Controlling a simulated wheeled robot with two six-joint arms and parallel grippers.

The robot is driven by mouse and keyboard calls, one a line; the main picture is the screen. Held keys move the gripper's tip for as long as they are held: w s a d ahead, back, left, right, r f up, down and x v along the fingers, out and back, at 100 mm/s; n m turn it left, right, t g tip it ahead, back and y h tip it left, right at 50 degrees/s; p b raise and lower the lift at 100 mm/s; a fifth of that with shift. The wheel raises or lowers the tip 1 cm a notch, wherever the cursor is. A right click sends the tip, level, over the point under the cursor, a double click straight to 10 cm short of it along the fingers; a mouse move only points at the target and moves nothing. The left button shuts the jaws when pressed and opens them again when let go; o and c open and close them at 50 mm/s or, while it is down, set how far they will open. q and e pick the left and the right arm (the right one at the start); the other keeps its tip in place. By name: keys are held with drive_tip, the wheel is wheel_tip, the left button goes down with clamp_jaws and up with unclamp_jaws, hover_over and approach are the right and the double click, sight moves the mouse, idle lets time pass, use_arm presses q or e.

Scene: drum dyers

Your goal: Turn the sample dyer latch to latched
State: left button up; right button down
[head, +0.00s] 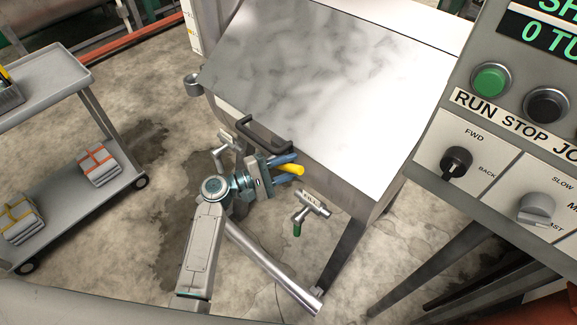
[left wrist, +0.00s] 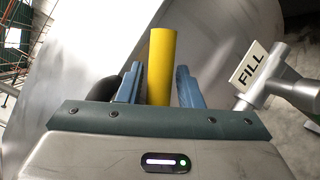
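The latch's yellow handle (head: 292,169) sticks out at the front of the grey steel dyer box (head: 330,70), just below its black grab handle. In the left wrist view the yellow handle (left wrist: 161,65) stands upright in the picture between my blue fingers. My left gripper (head: 287,169) has one finger on each side of it. Thin gaps show beside the handle in the left wrist view (left wrist: 160,88), so the fingers are open around it. The latch's pivot is hidden behind my gripper. My right gripper is not in view.
The black grab handle (head: 265,137) is close above my left gripper. A valve labelled FILL (head: 313,205) with a green-tipped lever sits close to the right. A control panel (head: 510,130) stands at the right. A grey cart (head: 75,190) with bundles stands at the left.

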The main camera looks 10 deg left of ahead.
use_arm(q)
drive_tip(key=shift+o, duration=0.6)
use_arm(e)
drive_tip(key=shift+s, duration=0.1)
use_arm(q)
drive_tip(key=shift+s+d+f+m, duration=0.1)
drive_tip(key=shift+d+f+m, duration=0.05)
drive_tip(key=shift+f+m, duration=0.3)
drive_tip(key=s+a+f+m+y+b, duration=0.2)
drive_tip(key=s+a+m+y+b, duration=0.15)
drive_tip(key=s+a, duration=0.4)
drive_tip(key=s+a+f+g+y, duration=0.1)
drive_tip(key=a+f+y, duration=0.2)
drive_tip(key=f, duration=1)
drive_tip(key=s+a+f+g+y, duration=0.1)
drive_tip(key=a+f+y, duration=0.3)
drive_tip(key=f, duration=1)
drive_tip(key=shift+s+a, duration=0.6)
drive_tip(key=shift+a, duration=0.65)
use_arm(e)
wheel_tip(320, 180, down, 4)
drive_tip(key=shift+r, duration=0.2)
